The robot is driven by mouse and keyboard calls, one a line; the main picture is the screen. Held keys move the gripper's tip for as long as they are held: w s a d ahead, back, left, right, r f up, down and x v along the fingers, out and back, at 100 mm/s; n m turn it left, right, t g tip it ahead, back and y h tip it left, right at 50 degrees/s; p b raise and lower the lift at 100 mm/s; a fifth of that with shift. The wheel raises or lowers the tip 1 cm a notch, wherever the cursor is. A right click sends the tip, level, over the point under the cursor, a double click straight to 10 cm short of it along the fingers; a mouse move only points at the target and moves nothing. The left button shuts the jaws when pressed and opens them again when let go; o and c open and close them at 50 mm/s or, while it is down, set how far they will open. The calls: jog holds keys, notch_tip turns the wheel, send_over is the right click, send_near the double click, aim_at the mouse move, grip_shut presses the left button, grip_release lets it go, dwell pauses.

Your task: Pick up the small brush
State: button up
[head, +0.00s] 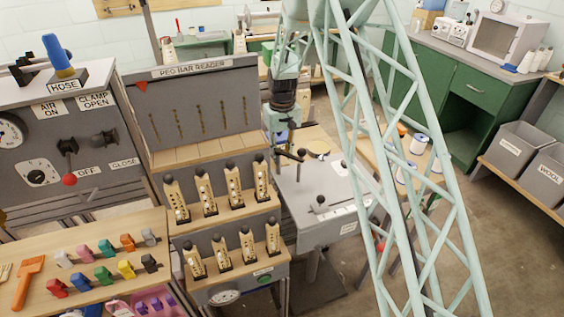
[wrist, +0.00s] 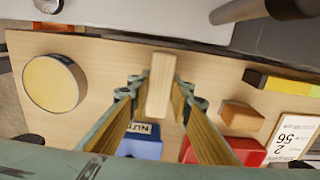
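In the wrist view, a small pale wooden block-shaped piece (wrist: 161,84) lies between the fingertips of my gripper (wrist: 158,92). It may be the small brush, but no bristles show. The two fingers stand apart on either side of it, and a narrow gap seems to show on each side. I cannot tell its height relative to the fingertips. In the head view my gripper (head: 283,128) hangs over the far wooden table; its fingers are too small to read there, and the wooden piece cannot be made out.
In the wrist view, a round yellow-topped tin (wrist: 52,84) stands left on the wooden table (wrist: 110,65). A blue box (wrist: 140,142), a red box (wrist: 245,150), a brown block (wrist: 240,115) and a price card (wrist: 292,135) lie close by. Thread spools (head: 419,144) stand right in the head view.

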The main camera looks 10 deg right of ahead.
jog(key=c, duration=0.3)
jog(key=shift+r, duration=0.1)
jog(key=shift+r+p, duration=1.25)
jog(key=shift+r, duration=3.7)
jog(key=shift+o, duration=0.8)
jog(key=shift+r, duration=0.1)
